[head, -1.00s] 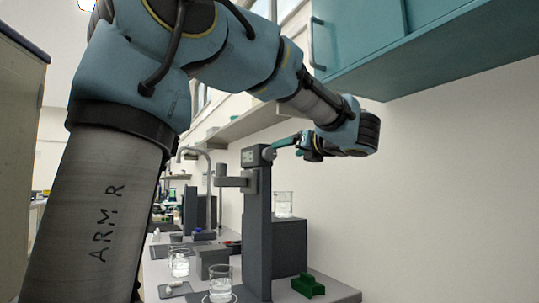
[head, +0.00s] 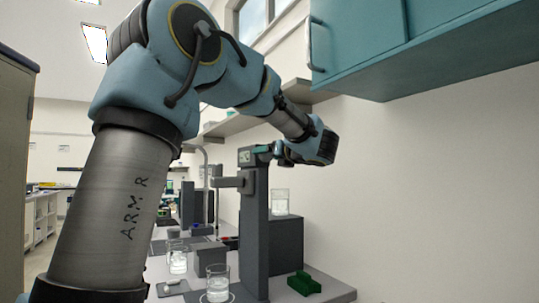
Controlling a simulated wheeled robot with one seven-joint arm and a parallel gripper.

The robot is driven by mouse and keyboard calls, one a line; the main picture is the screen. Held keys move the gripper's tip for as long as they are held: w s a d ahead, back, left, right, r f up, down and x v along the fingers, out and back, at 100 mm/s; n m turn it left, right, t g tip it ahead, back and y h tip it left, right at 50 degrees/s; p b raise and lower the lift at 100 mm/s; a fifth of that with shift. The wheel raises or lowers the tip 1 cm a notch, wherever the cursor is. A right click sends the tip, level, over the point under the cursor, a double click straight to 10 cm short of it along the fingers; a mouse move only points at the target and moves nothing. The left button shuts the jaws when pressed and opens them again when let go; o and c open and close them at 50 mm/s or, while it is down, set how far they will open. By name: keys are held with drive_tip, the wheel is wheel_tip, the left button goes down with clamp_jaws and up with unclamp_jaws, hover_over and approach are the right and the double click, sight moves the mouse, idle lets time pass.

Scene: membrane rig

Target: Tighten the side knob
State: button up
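The dark grey column of the rig (head: 255,235) stands upright on the bench, with a small display (head: 245,157) on its head. My gripper (head: 266,149) is at the top right side of this head, where the round side knob showed earlier. The teal fingers overlap the head's right edge, and the knob is now mostly hidden behind them. The fingers are small and seen edge-on, so I cannot tell whether they are shut on the knob or only beside it.
A grey block (head: 286,243) stands right of the column with a glass beaker (head: 279,203) on it. A green block (head: 304,284) lies in front. Another beaker (head: 217,283) stands at the column's foot. A teal wall cabinet (head: 370,60) hangs above right.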

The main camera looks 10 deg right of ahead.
clamp_jaws()
idle(0.4)
drive_tip(key=shift+f+m, duration=0.1)
drive_tip(key=shift+m, duration=0.3)
drive_tip(key=shift+d+f+m+p, duration=0.1)
drive_tip(key=shift+m+p, duration=1.05)
drive_tip(key=shift+m, duration=7.45)
